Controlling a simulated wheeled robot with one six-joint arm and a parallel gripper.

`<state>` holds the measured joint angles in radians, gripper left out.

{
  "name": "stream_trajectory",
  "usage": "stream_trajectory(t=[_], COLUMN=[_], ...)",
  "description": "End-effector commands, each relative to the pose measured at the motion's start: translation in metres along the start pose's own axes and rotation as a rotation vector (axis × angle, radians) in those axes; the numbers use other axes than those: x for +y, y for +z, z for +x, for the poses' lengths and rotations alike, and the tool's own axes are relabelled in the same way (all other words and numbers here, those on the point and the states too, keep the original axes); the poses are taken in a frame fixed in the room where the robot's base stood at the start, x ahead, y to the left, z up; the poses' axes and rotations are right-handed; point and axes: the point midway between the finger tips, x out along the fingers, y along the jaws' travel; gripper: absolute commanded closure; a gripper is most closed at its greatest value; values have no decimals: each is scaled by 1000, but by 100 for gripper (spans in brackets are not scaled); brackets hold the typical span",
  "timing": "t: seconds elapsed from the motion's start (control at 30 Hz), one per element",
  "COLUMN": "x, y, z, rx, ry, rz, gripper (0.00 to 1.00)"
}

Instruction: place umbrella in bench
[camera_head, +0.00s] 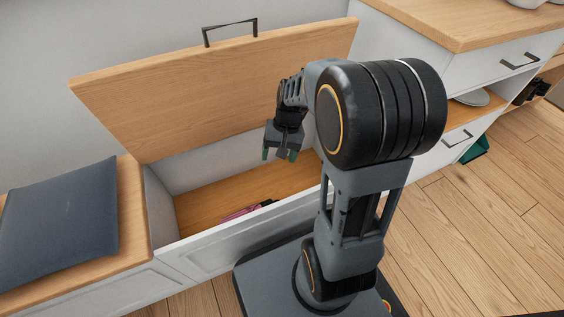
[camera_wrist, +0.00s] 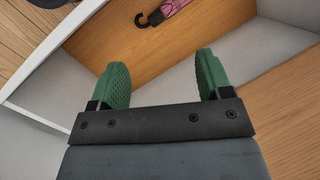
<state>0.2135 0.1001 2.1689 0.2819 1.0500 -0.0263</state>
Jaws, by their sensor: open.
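The bench (camera_head: 200,254) has its wooden lid (camera_head: 225,85) raised, leaning back toward the wall with a dark handle on its top edge. The umbrella, pink with a dark hooked handle, lies on the wooden floor inside the bench; part of it shows in the head view (camera_head: 240,213), the rest hidden by the front wall. It also shows at the top of the wrist view (camera_wrist: 172,8), cut off by the frame edge. My gripper (camera_head: 279,155) is above the bench opening, pointing down. Its green fingers are apart with nothing between them in the wrist view (camera_wrist: 160,82).
A dark cushion (camera_head: 62,222) lies on the closed bench section at left. A white cabinet (camera_head: 440,90) with a wooden top and drawers stands at right. The bench's front wall rises between my base and the compartment. Open wooden floor lies at right.

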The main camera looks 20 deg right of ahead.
Motion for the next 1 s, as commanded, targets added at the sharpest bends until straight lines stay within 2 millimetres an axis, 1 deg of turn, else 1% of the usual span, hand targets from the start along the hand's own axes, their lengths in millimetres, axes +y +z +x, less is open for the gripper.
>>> stream_trajectory(t=[0.03,0.1,0.2,0.3,0.4,0.6,1.0], x=[-6,-9,-11,-11,-10,-10,-10], y=[16,35,56,72,82,91,92], z=[-12,-22,-32,-38,-42,-44,-47], rx=[59,127,214,284,333,378,380], ry=[35,79,129,164,188,208,208], rz=[-62,-133,-220,-286,-332,-372,-373], gripper=[28,28,28,28,28,28,28])
